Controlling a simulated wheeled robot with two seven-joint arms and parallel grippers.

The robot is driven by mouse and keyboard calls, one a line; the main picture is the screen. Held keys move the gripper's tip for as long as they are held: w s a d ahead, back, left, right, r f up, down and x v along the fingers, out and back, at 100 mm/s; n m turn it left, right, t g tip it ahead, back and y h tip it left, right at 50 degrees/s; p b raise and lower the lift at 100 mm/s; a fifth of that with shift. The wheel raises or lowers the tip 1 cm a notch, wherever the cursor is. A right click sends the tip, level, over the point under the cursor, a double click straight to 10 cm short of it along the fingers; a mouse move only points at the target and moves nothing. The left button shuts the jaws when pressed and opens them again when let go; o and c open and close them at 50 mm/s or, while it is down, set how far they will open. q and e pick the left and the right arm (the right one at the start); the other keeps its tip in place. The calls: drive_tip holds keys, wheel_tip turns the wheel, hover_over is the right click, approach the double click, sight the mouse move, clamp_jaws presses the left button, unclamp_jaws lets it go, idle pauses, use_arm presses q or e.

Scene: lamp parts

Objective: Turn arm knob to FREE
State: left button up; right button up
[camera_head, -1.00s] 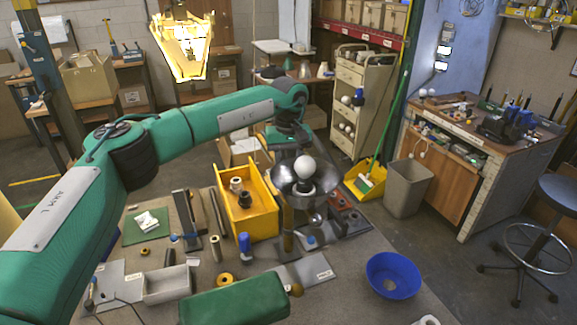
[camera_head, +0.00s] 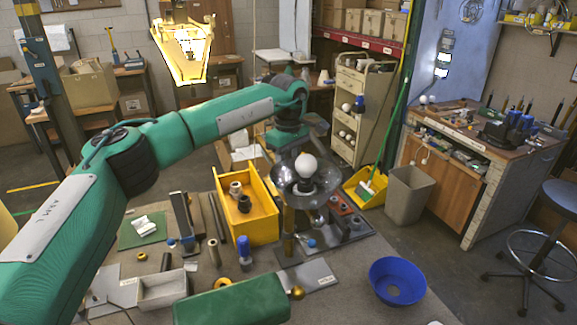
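A lamp head with a metal bowl reflector (camera_head: 328,188) and a white round bulb (camera_head: 306,167) faces up beside the yellow bin. It stands above a dark post (camera_head: 288,235) and flat base parts. My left arm comes in from the left and bends down just behind the lamp head. Its gripper fingers are hidden behind the reflector, so I cannot see whether they touch the lamp or a knob. I cannot make out the arm knob or any FREE marking. My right gripper is not in view.
A yellow bin (camera_head: 262,222) holds small round parts. A blue bowl (camera_head: 412,288) stands at the right.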

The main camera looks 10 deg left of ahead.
use_arm(q)
drive_tip(key=shift+r, duration=0.1)
idle(0.4)
drive_tip(key=o, duration=1)
drive_tip(key=shift+r+b, duration=0.3)
drive_tip(key=shift+r, duration=0.2)
wheel_tip(320, 180, up, 13)
drive_tip(key=shift+f+b, duration=0.15)
drive_tip(key=shift+b, duration=0.95)
